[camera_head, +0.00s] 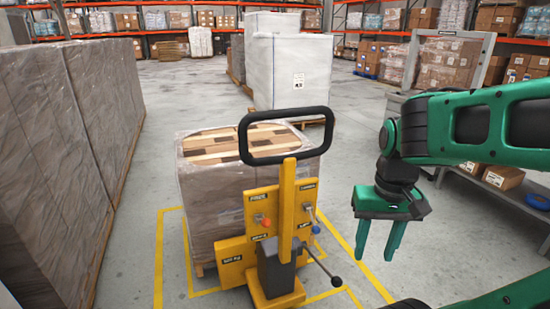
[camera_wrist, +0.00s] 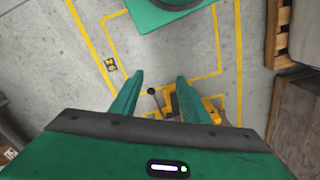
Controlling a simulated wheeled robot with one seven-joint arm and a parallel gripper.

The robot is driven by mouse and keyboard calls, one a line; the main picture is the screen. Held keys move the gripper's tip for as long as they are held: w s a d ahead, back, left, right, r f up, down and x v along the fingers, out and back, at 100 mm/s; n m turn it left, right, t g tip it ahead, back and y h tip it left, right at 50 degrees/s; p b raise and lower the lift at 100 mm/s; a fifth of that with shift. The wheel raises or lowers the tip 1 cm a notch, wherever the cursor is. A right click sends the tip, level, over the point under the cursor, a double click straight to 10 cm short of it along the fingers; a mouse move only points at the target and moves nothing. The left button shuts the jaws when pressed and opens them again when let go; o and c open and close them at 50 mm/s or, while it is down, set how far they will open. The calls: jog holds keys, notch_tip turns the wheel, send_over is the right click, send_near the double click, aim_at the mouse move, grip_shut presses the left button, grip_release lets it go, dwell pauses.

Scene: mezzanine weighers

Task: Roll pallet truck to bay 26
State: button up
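The yellow pallet truck (camera_head: 287,225) stands in the middle of the head view, with an upright black loop handle (camera_head: 244,140), a red button and a black-knobbed lever. A wrapped load (camera_head: 205,195) with a wooden top sits directly behind it. Yellow floor lines (camera_head: 159,265) run around truck and load. My gripper (camera_head: 375,255) is open and empty, pointing down, right of the truck and apart from the handle. In the wrist view, part of the truck (camera_wrist: 192,105) shows beyond the open fingers. A small dark floor label (camera_wrist: 110,64) there is too small to read surely.
A tall wrapped stack (camera_head: 60,150) lines the left side. White wrapped pallets (camera_head: 290,70) stand behind the load. A grey frame with a shelf and boxes (camera_head: 495,177) is at the right. Orange racking (camera_head: 380,33) spans the back. Open floor (camera_head: 165,95) lies between.

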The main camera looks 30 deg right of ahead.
jog(key=w+d+r+m+t+h, duration=0.1)
jog(key=w+d+r+m+t, duration=0.15)
jog(key=w, duration=0.75)
jog(key=m+t+h, duration=0.1)
jog(key=m+t, duration=1)
jog(key=t, duration=0.2)
send_near(292, 114)
jog(key=shift+n, duration=0.25)
jog(key=x, duration=1.5)
jog(key=shift+w, duration=0.3)
grip_shut()
